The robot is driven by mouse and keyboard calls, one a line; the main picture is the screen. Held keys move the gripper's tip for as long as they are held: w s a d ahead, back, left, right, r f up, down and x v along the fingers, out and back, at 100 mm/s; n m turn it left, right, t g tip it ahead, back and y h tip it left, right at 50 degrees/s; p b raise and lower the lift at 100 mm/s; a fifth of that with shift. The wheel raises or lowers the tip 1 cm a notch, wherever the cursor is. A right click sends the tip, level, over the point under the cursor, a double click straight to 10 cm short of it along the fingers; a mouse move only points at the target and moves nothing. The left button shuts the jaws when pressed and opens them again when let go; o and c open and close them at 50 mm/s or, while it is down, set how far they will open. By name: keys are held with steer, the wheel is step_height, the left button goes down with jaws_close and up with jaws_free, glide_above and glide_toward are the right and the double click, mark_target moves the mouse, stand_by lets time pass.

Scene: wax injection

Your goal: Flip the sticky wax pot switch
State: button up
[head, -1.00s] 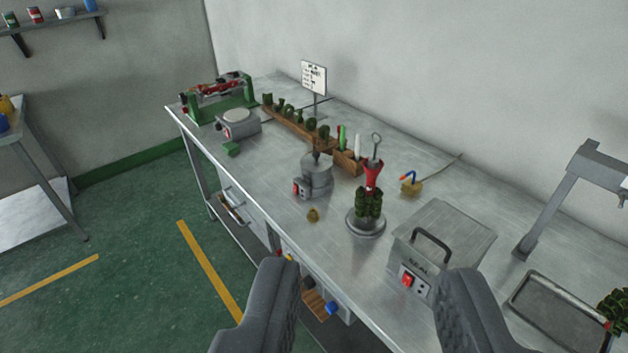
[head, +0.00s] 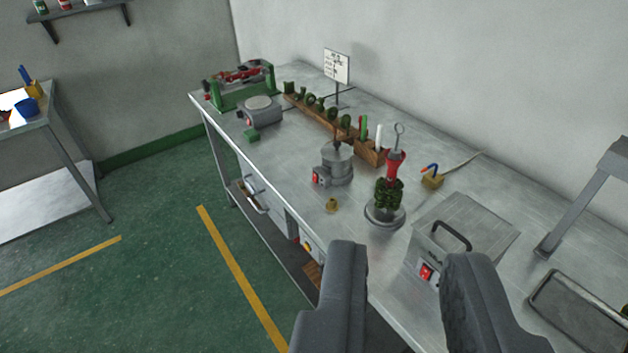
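The sticky wax pot appears to be the small grey round pot (head: 337,165) on the metal bench, with a brown tool standing in it. Its red switch (head: 317,177) is on the front left of its base; I cannot tell its position. My gripper (head: 405,262) is open and empty in the foreground, fingers wide apart. It is nearer to me than the pot, to its lower right, and touches nothing I can see.
A grey box with a handle and a red switch (head: 463,228) stands right of the pot. The metal bench (head: 283,165) has bare room left of the pot.

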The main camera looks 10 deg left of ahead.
jaws_close()
stand_by(0.8)
stand_by(0.9)
